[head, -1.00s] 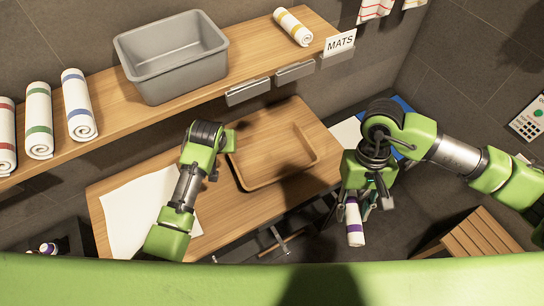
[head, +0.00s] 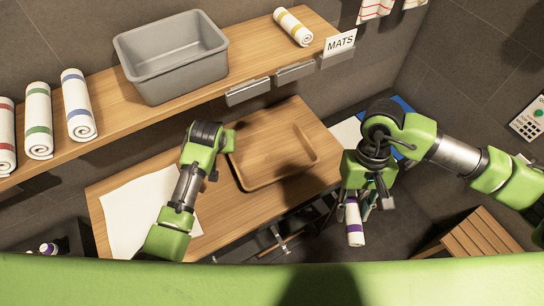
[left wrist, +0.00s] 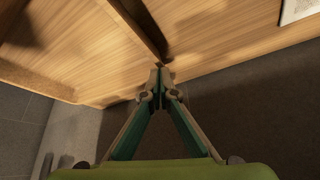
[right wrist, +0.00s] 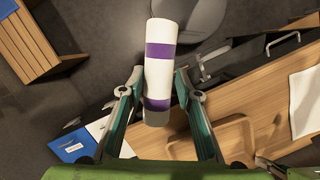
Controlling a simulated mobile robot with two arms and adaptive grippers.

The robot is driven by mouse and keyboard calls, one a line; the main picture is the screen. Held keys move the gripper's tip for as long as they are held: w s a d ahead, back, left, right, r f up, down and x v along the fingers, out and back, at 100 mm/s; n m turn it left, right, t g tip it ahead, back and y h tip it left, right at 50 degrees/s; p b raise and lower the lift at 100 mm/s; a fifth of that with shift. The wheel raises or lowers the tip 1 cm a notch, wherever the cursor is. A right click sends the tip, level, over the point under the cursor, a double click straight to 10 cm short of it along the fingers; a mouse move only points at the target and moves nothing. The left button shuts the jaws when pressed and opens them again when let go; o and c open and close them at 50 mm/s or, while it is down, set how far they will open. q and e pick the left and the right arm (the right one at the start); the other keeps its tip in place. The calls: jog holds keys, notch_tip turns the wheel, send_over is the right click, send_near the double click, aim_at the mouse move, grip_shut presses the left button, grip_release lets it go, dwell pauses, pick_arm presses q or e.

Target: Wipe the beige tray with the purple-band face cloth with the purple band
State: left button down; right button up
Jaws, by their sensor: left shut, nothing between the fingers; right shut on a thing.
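The beige tray (head: 270,165) lies empty on the wooden counter in the head view; part of it shows in the right wrist view (right wrist: 215,145). The face cloth (head: 355,228) is a white roll with purple bands. My right gripper (head: 356,200) is shut on it beyond the tray's right side, off the counter; the cloth also shows between the fingers in the right wrist view (right wrist: 160,65). My left gripper (head: 231,139) is at the tray's left edge. Its fingertips meet with nothing between them in the left wrist view (left wrist: 160,75). I cannot tell whether they touch the tray.
A white mat (head: 135,215) lies on the counter's left. The shelf above bears a grey bin (head: 175,85) and several rolled cloths with other colours of band. A slatted wooden stool (head: 470,235) stands at lower right. Another purple-banded roll (head: 48,248) shows at lower left.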

pick_arm(q)
jog(key=shift+f, duration=0.6)
pick_arm(e)
jog(key=shift+f, duration=0.25)
pick_arm(q)
jog(key=shift+r, duration=1.15)
pick_arm(e)
jog(key=shift+r, duration=0.35)
jog(key=shift+f, duration=0.1)
pick_arm(q)
notch_tip(320, 180, up, 4)
jog(key=shift+f, duration=0.1)
jog(key=s+r, duration=0.4)
jog(key=s, duration=1)
jog(key=shift+s+r, duration=0.2)
